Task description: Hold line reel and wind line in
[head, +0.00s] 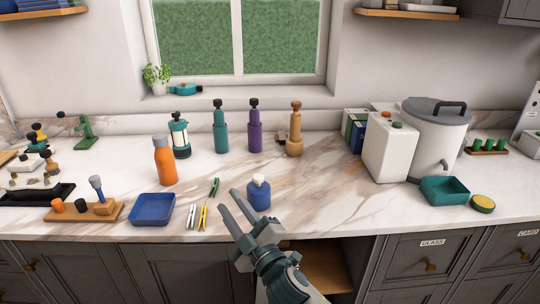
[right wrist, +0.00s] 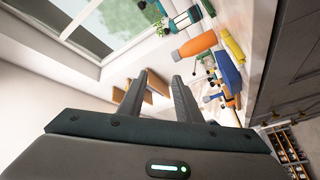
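I cannot make out a line reel or line for certain. A green stand with a black knob on a side arm (head: 85,131) is at the back left of the counter in the head view. My right gripper (head: 230,194) is over the counter's front edge, beside and left of a blue bottle with a white top (head: 259,194). Its two fingers are apart with nothing between them, as the right wrist view (right wrist: 160,78) also shows. My left gripper is in neither view.
A blue tray (head: 152,221), an orange bottle (head: 165,165), clothespins (head: 204,214) and a wooden board with pegs (head: 62,216) are on the left. A white dispenser (head: 389,158) and teal tray (head: 446,201) stand right. The front middle-right counter is clear.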

